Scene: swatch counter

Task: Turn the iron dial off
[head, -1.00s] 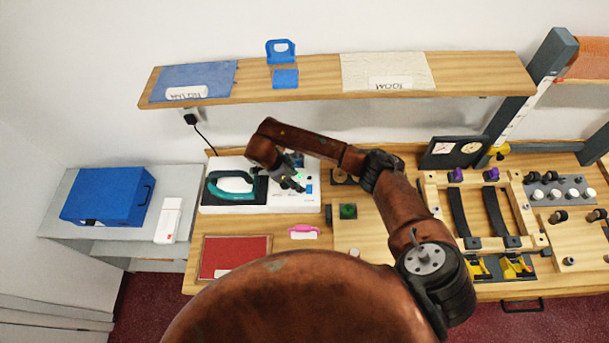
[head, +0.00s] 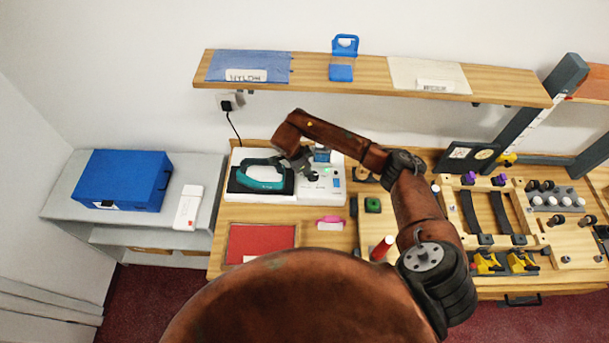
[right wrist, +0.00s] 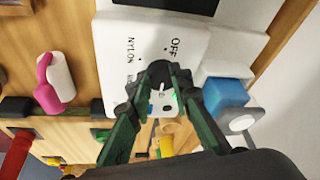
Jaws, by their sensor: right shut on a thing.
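The teal and white iron (head: 264,176) lies on a white station (head: 299,212) with a dark rest at the left of the counter. The station's panel (right wrist: 109,60) shows in the right wrist view with the words OFF and NYLON and part of another word. My right gripper (right wrist: 166,82) is shut on the dark round dial (right wrist: 158,70) on that panel. The fingers hide part of the dial, so I cannot tell its setting. In the head view my right gripper (head: 308,170) is over the station, right of the iron. My left gripper is not in view.
A red mat (head: 262,242) and a pink-handled item (head: 329,222) lie in front of the station. A red cylinder (head: 382,248) stands near my right arm. A shelf (head: 372,82) runs above the counter. A blue case (head: 122,180) sits on the side table at left.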

